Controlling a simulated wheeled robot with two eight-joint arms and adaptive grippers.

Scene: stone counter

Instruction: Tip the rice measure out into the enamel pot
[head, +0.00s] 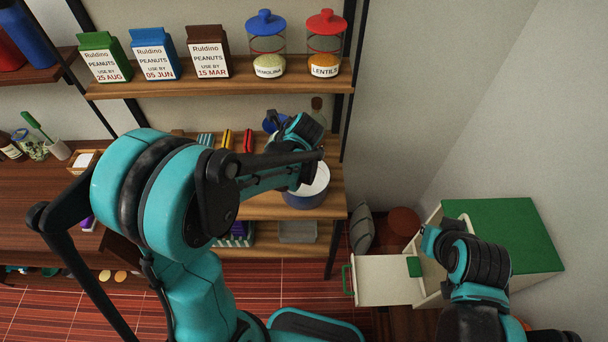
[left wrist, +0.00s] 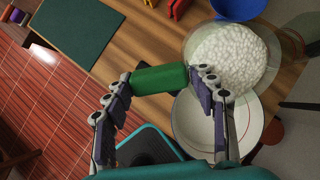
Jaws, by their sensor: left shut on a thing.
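My left gripper (left wrist: 165,79) is shut on a green cylindrical handle (left wrist: 158,78) in the left wrist view. Beside it is the rice measure, a clear round cup heaped with white rice (left wrist: 232,58). The enamel pot (head: 306,198) is dark blue with a white inside and stands on the wooden shelf in the head view. In the left wrist view the pot (left wrist: 246,122) shows a white inside, partly hidden by the measure and a finger; I see no rice in the visible part. In the head view my arm hides most of the left gripper. My right gripper's fingers do not show.
The upper shelf holds several peanut cartons (head: 155,54), a blue-lidded semolina jar (head: 267,45) and a red-lidded lentil jar (head: 324,45). A blue round thing (left wrist: 238,8) lies near the measure. A green-topped white cabinet (head: 505,232) with an open drawer (head: 385,279) stands at right.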

